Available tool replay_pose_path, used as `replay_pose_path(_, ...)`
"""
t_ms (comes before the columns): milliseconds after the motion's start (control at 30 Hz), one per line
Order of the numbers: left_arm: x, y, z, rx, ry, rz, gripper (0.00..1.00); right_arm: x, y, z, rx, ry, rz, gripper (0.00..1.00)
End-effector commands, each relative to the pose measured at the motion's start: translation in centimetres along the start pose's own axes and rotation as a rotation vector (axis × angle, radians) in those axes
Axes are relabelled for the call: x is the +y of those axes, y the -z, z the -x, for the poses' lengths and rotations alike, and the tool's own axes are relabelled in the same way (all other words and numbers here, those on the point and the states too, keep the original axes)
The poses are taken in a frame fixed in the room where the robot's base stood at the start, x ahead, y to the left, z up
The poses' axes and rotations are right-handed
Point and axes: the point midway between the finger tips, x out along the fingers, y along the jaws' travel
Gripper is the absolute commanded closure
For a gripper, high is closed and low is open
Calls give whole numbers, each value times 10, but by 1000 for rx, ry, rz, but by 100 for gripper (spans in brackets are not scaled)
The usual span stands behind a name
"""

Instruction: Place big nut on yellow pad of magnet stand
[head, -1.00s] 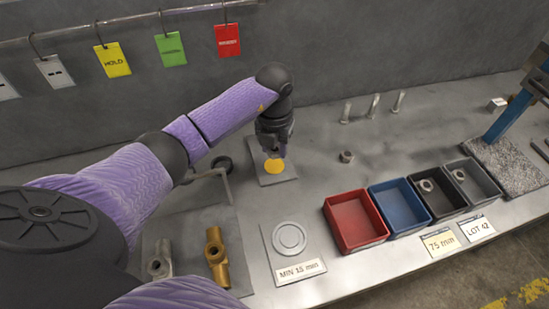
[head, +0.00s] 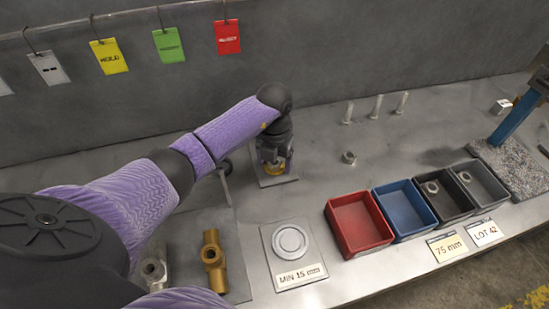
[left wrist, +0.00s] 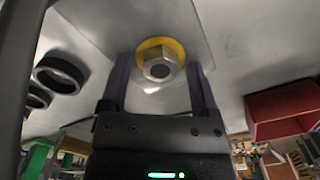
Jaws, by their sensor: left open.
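The big nut (left wrist: 158,67), a silver hex nut, sits over the round yellow pad (left wrist: 170,44) of the magnet stand in the left wrist view. It appears to rest on the pad, with a yellow rim showing around its far side. My left gripper (head: 274,158) is down at the pad and open. Its two fingers stand on either side of the nut with gaps visible. In the head view the gripper hides most of the nut, and the grey stand plate (head: 285,181) shows beneath. My right gripper is not in view.
Black rings (left wrist: 58,74) lie left of the stand. A round disc plate (head: 290,241) is in front. Red (head: 359,225), blue (head: 404,208) and black bins stand to the right. Another nut (head: 348,158) and several upright bolts (head: 376,107) are on the bench. Tags hang behind.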

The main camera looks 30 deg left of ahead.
Motion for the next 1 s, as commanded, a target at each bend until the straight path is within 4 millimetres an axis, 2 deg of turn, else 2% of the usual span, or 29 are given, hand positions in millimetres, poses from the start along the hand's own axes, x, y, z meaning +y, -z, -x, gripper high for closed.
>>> replay_pose_path(133,0,-1,26,-6,1,-2,22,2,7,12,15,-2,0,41)
replay_pose_path(300,0,-1,77,-7,0,0,22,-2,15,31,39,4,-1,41)
replay_pose_path(400,0,-1,100,-5,1,-1,22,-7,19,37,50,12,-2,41)
replay_pose_path(500,0,0,116,-3,1,-1,22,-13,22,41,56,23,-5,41)
replay_pose_path(633,0,0,123,-1,0,0,22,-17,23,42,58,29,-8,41)
replay_pose_path(1000,0,0,122,0,0,0,22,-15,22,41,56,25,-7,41)
